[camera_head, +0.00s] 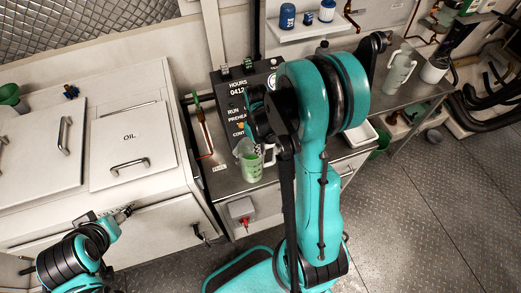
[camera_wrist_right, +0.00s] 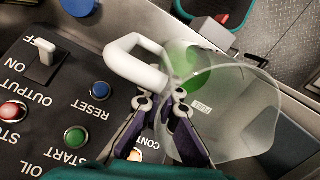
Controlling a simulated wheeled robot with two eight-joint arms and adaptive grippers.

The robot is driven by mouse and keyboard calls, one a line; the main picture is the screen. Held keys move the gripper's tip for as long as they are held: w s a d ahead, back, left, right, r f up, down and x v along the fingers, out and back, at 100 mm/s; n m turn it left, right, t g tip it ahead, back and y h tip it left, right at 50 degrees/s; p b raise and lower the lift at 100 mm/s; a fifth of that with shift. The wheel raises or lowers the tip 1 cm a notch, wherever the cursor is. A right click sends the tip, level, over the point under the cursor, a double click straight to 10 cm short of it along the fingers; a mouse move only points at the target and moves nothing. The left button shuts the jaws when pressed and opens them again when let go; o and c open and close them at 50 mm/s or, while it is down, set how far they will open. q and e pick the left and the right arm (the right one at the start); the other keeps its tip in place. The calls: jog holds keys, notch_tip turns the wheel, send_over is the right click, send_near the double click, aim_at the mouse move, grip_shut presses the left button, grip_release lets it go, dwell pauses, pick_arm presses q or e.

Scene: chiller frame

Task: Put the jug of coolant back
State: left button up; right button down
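The coolant jug (camera_head: 250,165) is clear plastic with green liquid inside and a white handle. In the head view it is upright at the front of the metal bench, below the control panel; I cannot tell whether its base touches the bench. In the right wrist view the jug (camera_wrist_right: 230,105) fills the right side. My right gripper (camera_wrist_right: 161,97) has its fingertips at the lower end of the handle, with a narrow gap between the fingers. Whether they press on it is unclear. In the head view my right arm hides this gripper. My left gripper (camera_head: 118,214) is small and unclear at lower left.
The control panel (camera_head: 228,100) with buttons stands behind the jug. A white OIL cabinet (camera_head: 130,140) is to the left. A wall shelf (camera_head: 315,28) holds blue-labelled containers. Another jug (camera_head: 399,70) and a white pot (camera_head: 435,68) stand on the right bench.

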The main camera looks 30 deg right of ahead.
jog(key=shift+s, duration=0.1)
jog(key=c, duration=2.2)
grip_release()
jog(key=shift+f, duration=0.2)
jog(key=o, duration=0.5)
jog(key=shift+r, duration=0.1)
